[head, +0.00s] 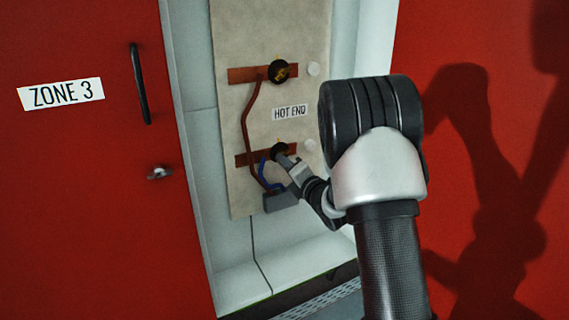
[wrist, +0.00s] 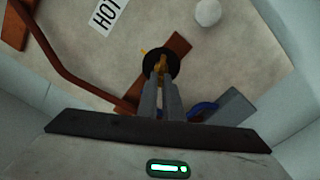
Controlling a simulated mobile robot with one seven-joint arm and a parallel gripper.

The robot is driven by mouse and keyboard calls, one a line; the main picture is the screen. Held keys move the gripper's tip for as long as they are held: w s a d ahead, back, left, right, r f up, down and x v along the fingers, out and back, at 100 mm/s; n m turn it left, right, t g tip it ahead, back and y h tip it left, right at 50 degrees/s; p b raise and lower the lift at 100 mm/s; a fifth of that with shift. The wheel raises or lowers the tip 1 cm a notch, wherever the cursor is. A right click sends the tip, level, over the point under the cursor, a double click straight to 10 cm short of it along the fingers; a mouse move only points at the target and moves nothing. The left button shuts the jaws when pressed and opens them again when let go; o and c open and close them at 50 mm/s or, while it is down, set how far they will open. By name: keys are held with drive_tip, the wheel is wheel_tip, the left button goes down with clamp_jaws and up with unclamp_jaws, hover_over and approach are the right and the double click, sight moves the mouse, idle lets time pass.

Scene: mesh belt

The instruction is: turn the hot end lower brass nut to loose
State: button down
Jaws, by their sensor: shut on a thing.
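The hot end lower brass nut (wrist: 161,64) sits in a round black fitting on the lower copper bar. In the wrist view my gripper (wrist: 162,80) reaches the nut, with its two fingers close together and shut on it. In the head view my gripper (head: 284,153) meets the lower black fitting (head: 279,149) and hides most of the nut. A small yellow mark (wrist: 143,51) shows at the fitting's edge. The lower copper bar (head: 246,158) runs behind the fitting. A HOT END label (head: 290,112) is above it on the pale panel.
An upper brass nut (head: 280,71) sits in its own black fitting. A brown cable (head: 247,125) and a blue cable (head: 264,172) run down to a grey box (head: 281,201). Red doors (head: 85,200) flank the recess, the left one with a black handle (head: 140,84).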

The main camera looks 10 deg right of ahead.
drive_tip(key=c, duration=1.9)
unclamp_jaws()
drive_tip(key=p+v, duration=0.1)
drive_tip(key=v, duration=1.6)
drive_tip(key=shift+s, duration=0.2)
drive_tip(key=shift+d+r, duration=0.1)
drive_tip(key=shift+r, duration=0.05)
